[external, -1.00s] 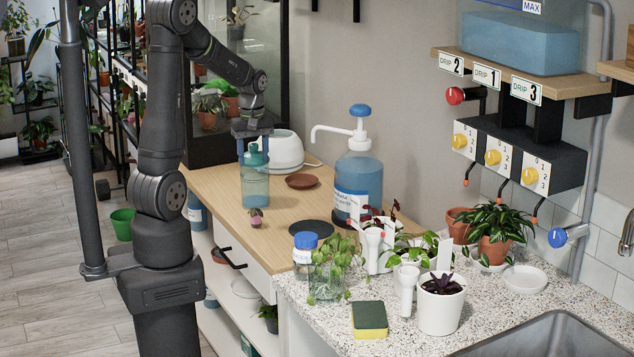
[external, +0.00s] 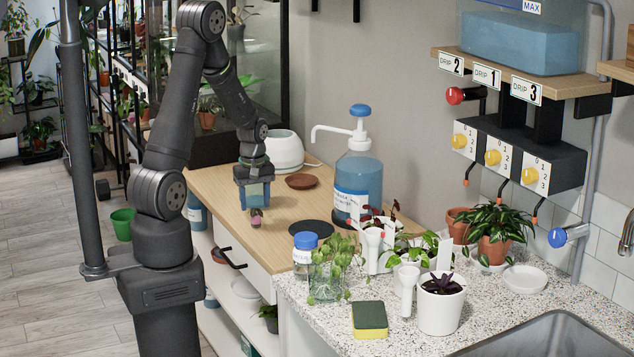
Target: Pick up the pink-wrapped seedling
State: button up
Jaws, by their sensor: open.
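The small pink-wrapped seedling (external: 256,217) stands on the wooden counter near its left front edge, its top close under my gripper. My gripper (external: 255,206) is open and points down just above it, with its fingers to either side. I cannot tell whether the fingertips reach down beside the wrap. The fingers are small in this view, and contact is not visible.

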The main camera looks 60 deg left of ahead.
aim_at(256, 214)
jog(key=shift+f, duration=2.6)
jog(key=c, duration=1)
